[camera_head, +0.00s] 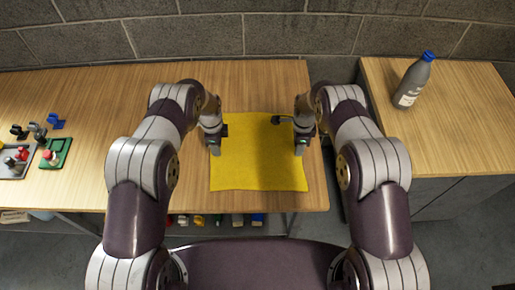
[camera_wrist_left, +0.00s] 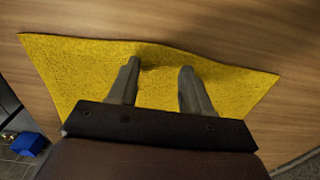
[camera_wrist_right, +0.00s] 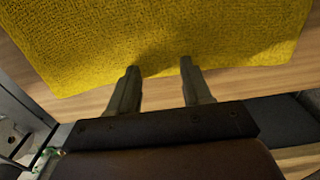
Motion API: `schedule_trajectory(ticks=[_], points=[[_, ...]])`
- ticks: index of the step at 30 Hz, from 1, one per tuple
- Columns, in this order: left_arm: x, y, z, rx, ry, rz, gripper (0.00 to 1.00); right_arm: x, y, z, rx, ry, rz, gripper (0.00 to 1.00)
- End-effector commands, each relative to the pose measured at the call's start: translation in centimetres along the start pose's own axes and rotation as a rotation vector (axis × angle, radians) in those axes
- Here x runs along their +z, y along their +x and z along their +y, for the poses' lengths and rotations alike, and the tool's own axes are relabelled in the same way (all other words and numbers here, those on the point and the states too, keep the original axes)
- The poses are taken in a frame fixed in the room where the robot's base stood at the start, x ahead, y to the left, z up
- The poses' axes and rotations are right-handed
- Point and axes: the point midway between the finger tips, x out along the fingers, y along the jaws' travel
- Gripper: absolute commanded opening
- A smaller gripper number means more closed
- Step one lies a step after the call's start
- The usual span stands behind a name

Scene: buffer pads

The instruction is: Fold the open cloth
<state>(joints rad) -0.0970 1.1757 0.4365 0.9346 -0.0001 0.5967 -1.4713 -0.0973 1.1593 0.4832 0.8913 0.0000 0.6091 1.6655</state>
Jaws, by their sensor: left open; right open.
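A yellow cloth (camera_head: 258,165) lies spread flat on the wooden table, with its right edge close to the table's right edge. My left gripper (camera_head: 215,150) is over the cloth's left edge. In the left wrist view its two fingers (camera_wrist_left: 158,80) are apart, with the cloth (camera_wrist_left: 85,75) beneath and nothing between them. My right gripper (camera_head: 299,150) is over the cloth's right edge. In the right wrist view its fingers (camera_wrist_right: 160,75) are apart, with tips at the edge of the cloth (camera_wrist_right: 180,30) and nothing held. Whether the fingertips touch the cloth is unclear.
A grey bottle with a blue cap (camera_head: 413,82) stands on a separate wooden counter (camera_head: 450,130) at the right, across a gap. Small coloured parts on a green board (camera_head: 56,153) and a grey board (camera_head: 14,162) lie at the far left. The table behind the cloth is clear.

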Motion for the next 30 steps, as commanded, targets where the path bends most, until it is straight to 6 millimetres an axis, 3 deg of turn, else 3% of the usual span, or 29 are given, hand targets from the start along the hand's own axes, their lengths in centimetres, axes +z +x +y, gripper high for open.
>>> schedule_trajectory(ticks=[11, 14, 21, 30], points=[[-0.01, 0.68, -0.06, -0.002, -0.001, 0.000, 0.49, -0.01, 0.72, -0.02, -0.001, -0.001, 0.000, 0.49], [-0.01, 0.45, -0.07, -0.002, -0.001, 0.000, 0.38, -0.01, 0.50, -0.02, -0.001, -0.001, 0.000, 0.37], [0.00, 0.47, -0.04, -0.001, -0.001, 0.000, 0.00, -0.02, 0.52, 0.00, 0.000, -0.001, 0.000, 0.00], [0.00, 0.47, -0.03, -0.001, -0.001, 0.000, 0.00, -0.02, 0.53, 0.03, 0.000, -0.001, 0.000, 0.00]])
